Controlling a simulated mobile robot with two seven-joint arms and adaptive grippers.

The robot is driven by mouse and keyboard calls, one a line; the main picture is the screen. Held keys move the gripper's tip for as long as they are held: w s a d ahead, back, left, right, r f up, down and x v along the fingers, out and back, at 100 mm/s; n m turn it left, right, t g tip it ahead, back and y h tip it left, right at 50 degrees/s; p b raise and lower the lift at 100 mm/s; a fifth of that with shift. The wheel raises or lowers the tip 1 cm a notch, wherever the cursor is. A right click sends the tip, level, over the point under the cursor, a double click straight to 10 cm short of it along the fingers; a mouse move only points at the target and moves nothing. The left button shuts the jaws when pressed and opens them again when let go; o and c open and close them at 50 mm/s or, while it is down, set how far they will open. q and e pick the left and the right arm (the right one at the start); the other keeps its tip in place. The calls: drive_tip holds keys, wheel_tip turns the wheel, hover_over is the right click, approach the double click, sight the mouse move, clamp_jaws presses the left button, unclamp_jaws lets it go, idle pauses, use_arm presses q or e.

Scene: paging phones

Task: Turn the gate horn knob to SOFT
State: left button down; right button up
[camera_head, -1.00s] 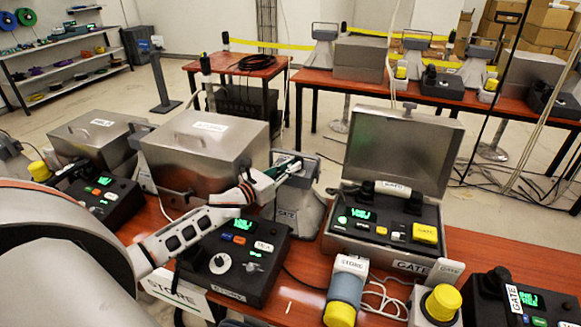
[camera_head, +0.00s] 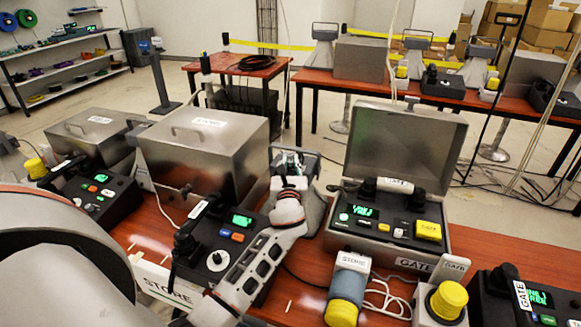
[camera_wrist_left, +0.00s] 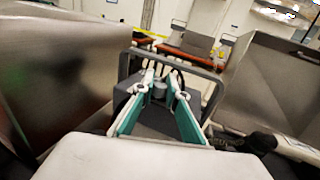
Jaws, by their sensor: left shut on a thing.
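The gate horn (camera_head: 314,207), a grey flared speaker with a dark bracket, stands between the closed store box and the open gate case. My left arm covers its front and label in the head view. My left gripper (camera_head: 287,162) is at the top of the horn. In the left wrist view its two teal fingers (camera_wrist_left: 160,92) reach forward over the horn's dark body and close on a small grey knob (camera_wrist_left: 159,88). The bracket (camera_wrist_left: 205,70) arches behind the fingertips. The knob's pointer and its SOFT mark cannot be made out. My right gripper is not in view.
The closed steel store box (camera_head: 200,150) is close on the left of the gripper. The open gate case (camera_head: 400,150) with its raised lid is close on the right. The store phone (camera_head: 215,250) lies under my forearm.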

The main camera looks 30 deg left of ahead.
use_arm(q)
drive_tip(key=n+g+y+b, duration=0.4)
drive_tip(key=y, duration=0.1)
drive_tip(key=shift+d+f+n+g, duration=0.1)
drive_tip(key=shift+f+n+g, duration=0.05)
drive_tip(key=shift+n+g, duration=0.2)
drive_tip(key=shift+n+g+y+b, duration=0.45)
drive_tip(key=shift+n+g+y, duration=0.1)
drive_tip(key=shift+g, duration=0.2)
drive_tip(key=shift+r+g, duration=0.25)
drive_tip(key=shift+g, duration=0.05)
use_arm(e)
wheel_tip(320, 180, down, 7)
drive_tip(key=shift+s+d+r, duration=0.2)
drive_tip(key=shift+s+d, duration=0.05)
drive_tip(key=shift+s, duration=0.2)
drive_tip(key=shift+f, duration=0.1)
use_arm(q)
drive_tip(key=c, duration=2)
unclamp_jaws()
